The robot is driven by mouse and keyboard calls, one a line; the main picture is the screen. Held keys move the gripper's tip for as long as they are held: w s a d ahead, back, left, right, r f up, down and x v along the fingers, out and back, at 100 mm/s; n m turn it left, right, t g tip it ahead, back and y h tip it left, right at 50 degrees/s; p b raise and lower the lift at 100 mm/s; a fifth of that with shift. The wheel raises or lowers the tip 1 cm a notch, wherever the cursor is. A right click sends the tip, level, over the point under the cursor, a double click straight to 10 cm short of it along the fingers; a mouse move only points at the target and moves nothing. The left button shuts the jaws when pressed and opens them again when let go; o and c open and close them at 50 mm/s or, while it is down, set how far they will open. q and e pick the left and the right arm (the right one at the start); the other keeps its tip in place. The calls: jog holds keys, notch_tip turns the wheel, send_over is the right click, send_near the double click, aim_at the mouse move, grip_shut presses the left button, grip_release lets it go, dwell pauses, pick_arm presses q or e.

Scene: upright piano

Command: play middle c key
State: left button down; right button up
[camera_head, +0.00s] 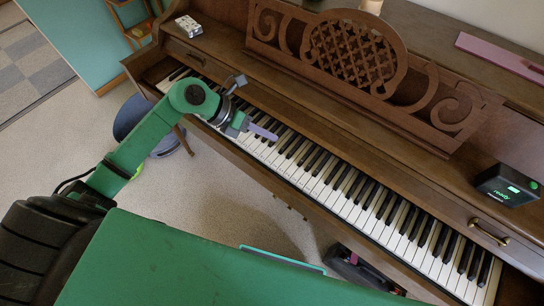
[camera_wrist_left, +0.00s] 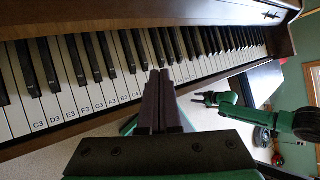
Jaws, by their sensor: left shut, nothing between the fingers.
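The piano keyboard (camera_head: 345,192) runs diagonally across the head view, its lid open. In the left wrist view, labels mark the white keys from C3 at the left. The middle C key (camera_wrist_left: 133,88), labelled C4, lies just left of my left gripper's fingers. My left gripper (camera_head: 263,132) is shut and empty over the keys in the head view. In the left wrist view its fingertips (camera_wrist_left: 160,76) hide the keys just right of C4. I cannot tell whether they touch any key. My right gripper (camera_wrist_left: 208,98) is seen small, away from the keys; its jaw state is unclear.
A carved music stand (camera_head: 365,62) rises behind the keys. A black box (camera_head: 505,186) with green lettering "ready" sits at the piano's right. A round dark blue stool (camera_head: 135,118) stands on the floor below my left arm.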

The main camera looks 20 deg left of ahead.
aim_at(268, 159)
pick_arm(q)
notch_tip(268, 159, down, 9)
jog(key=b, duration=0.6)
jog(key=shift+r, duration=0.15)
dwell(0.5)
dwell(1.0)
jog(key=shift+f+b, duration=0.35)
jog(key=shift+b, duration=0.2)
jog(key=shift+f+b, duration=0.45)
jog(key=shift+f, duration=0.05)
jog(key=shift+r, duration=0.1)
dwell(0.4)
jog(key=shift+r+p, duration=0.75)
jog(key=shift+r, duration=0.1)
